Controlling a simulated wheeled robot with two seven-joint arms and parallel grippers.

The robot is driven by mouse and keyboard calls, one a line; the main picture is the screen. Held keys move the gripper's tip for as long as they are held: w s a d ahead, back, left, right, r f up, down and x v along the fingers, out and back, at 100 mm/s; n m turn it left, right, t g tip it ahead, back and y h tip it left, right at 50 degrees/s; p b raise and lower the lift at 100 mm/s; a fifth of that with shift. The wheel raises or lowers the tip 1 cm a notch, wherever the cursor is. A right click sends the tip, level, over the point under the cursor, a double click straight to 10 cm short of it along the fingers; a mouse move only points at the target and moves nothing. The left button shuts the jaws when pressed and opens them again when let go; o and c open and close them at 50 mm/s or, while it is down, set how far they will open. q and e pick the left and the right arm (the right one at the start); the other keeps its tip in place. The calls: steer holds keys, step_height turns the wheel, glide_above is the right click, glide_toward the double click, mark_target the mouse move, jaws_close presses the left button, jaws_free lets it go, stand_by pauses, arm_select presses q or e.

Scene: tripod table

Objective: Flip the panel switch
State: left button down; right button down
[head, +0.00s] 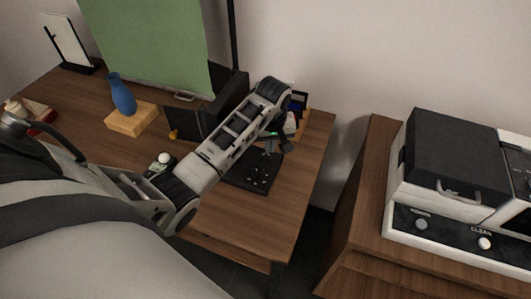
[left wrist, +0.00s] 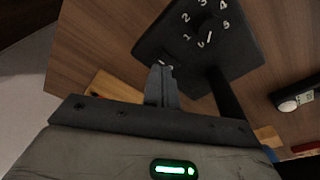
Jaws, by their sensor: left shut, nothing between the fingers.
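The black panel (head: 240,177) lies on the wooden table under my left arm. In the left wrist view the panel (left wrist: 190,60) shows white digits around a dark dial with a white pointer. My left gripper (head: 269,147) is at the panel's far right part in the head view. In the left wrist view its fingers (left wrist: 161,70) are shut and empty, with the tips over the panel's edge region. A small pale piece shows right at the tips; I cannot tell whether it is the switch or whether they touch. My right gripper is not in view.
A blue vase (head: 122,94) stands on a wooden block (head: 131,120). A green screen (head: 148,45) and a dark box stand behind. A wooden box (head: 301,103) is at the table's back right. A machine (head: 447,165) sits on a separate cabinet. The table's front right is clear.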

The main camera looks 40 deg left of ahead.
mark_target(269, 156)
arm_select(q)
steer(key=shift+f+b, duration=0.35)
steer(key=shift+f, duration=0.55)
stand_by(0.3)
steer(key=shift+r, duration=0.1)
steer(key=shift+r+p, duration=0.95)
steer(key=shift+r, duration=2.5)
